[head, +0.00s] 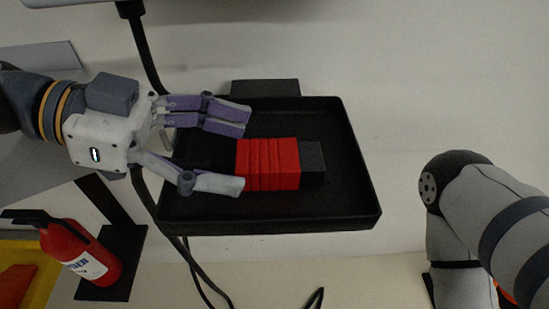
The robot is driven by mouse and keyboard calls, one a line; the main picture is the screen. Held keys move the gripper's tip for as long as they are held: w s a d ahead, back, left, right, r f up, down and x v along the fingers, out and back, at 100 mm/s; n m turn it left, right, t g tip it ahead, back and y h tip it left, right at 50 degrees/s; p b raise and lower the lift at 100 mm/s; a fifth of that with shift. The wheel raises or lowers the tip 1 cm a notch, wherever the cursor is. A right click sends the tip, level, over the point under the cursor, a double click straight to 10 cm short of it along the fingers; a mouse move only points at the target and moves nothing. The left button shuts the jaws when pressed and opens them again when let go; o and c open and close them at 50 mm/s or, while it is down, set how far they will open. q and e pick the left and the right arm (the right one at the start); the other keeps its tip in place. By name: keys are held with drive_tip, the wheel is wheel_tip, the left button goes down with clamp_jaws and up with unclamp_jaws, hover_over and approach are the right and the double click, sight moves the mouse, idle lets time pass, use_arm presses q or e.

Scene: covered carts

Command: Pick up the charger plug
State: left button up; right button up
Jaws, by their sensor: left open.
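A red ribbed block with a dark end piece, which I take for the charger plug (268,164), lies in a black shallow tray (368,205). Its dark end points right. My left gripper (238,153) comes in from the left over the tray and is open. Its upper fingers are above the block's left end in the picture, and its lower finger reaches the block's lower left corner. I cannot tell whether that finger touches the block. The space between the fingers is empty. My right arm (487,215) stands at the right; its gripper is out of view.
The tray has a raised rim all round, with bare floor right of the block. A black cable (150,60) runs down behind my left gripper. A red fire extinguisher (80,250) is at the lower left, beside a yellow-edged surface (42,275). A pale wall lies behind.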

sight(262, 155)
use_arm(q)
drive_tip(key=x, duration=0.3)
drive_tip(key=shift+w+d+f, duration=0.1)
drive_tip(key=shift+d+f, duration=0.05)
drive_tip(key=shift+d, duration=0.05)
drive_tip(key=c, duration=1.5)
